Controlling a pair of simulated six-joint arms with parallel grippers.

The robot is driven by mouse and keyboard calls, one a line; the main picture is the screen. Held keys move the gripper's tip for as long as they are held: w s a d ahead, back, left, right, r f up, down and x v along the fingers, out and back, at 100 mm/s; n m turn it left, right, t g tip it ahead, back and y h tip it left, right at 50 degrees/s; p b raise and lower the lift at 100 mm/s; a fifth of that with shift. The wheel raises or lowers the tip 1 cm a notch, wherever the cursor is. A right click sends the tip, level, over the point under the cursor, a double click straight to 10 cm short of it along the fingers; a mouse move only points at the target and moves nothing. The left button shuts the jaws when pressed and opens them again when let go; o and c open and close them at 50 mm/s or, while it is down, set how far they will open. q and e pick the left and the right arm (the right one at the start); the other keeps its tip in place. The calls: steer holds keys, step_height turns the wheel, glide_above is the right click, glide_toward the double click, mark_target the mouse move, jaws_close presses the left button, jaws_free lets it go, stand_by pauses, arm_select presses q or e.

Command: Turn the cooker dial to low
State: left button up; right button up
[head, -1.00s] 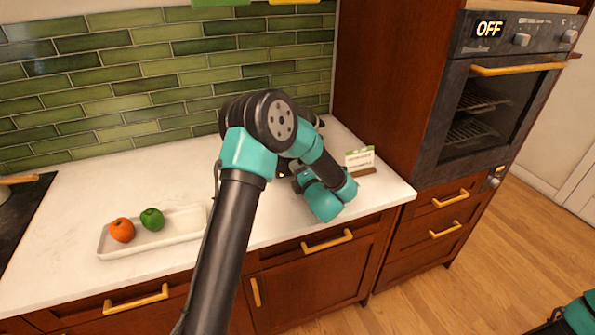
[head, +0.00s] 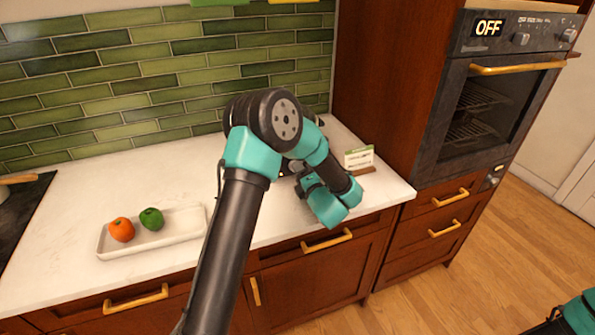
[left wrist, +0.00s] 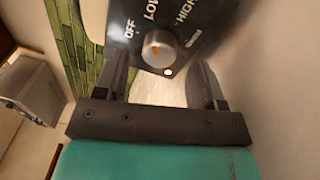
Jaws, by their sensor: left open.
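In the left wrist view, a dark panel carries a round grey dial (left wrist: 158,48) with an orange mark. The words OFF, LOW and HIGH curve around it, and a small light glows beside it. I cannot tell exactly which word the mark points at. My left gripper (left wrist: 160,66) is open and empty, its two fingers either side of the dial and apart from it. In the head view my left arm hides the gripper's fingers and the dial. My right gripper is out of view.
A white tray (head: 184,239) with an orange fruit (head: 121,229) and a green one (head: 151,218) lies on the counter (head: 95,195). A small sign (head: 359,158) stands right of my left wrist. A built-in oven (head: 505,85) reads OFF.

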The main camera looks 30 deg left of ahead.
arm_select(q)
steer(key=v, duration=1.5)
